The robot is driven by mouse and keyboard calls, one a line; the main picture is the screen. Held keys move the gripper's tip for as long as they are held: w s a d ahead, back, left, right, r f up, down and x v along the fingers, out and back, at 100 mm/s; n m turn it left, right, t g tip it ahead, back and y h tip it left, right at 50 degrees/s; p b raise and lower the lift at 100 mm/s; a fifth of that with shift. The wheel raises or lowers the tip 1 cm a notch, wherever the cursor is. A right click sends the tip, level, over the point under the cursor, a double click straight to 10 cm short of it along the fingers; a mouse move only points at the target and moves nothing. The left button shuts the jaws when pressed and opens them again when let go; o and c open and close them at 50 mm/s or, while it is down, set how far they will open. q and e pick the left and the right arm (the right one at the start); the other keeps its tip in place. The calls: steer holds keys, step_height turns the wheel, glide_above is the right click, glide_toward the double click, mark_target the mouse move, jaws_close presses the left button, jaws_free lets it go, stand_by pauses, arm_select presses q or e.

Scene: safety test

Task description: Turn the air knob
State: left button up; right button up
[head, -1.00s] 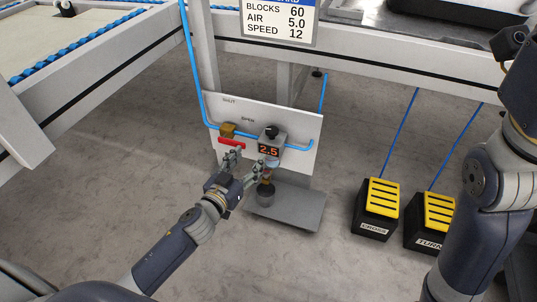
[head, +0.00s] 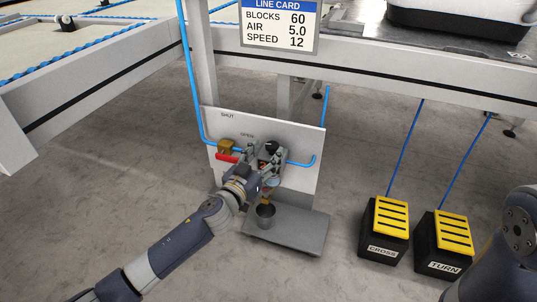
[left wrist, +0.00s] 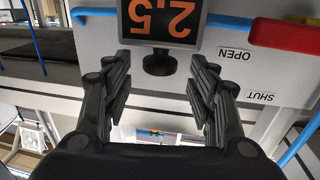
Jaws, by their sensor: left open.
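The black air knob (head: 272,146) sits on top of the grey regulator on the white panel (head: 305,145). In the left wrist view, upside down, the knob (left wrist: 159,63) stands out beside the display (left wrist: 165,18), which reads 2.5. My left gripper (head: 264,156) is open in front of the regulator and hides most of it in the head view. In the left wrist view the open fingers (left wrist: 160,72) lie to either side of the knob, with gaps between; contact does not show. My right gripper is out of view.
A red valve lever (head: 227,158) is left of the regulator, near the SHUT and OPEN labels. A dark cup (head: 265,216) stands on the grey shelf (head: 302,234) below. The line card (head: 278,28) reads AIR 5.0. CROSS (head: 385,228) and TURN (head: 443,242) pedals stand right.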

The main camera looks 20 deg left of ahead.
mark_target(271, 147)
arm_select(q)
steer(key=shift+w+d, duration=0.2)
steer(key=shift+w, duration=0.85)
steer(key=c, duration=1)
steer(key=shift+c, duration=0.2)
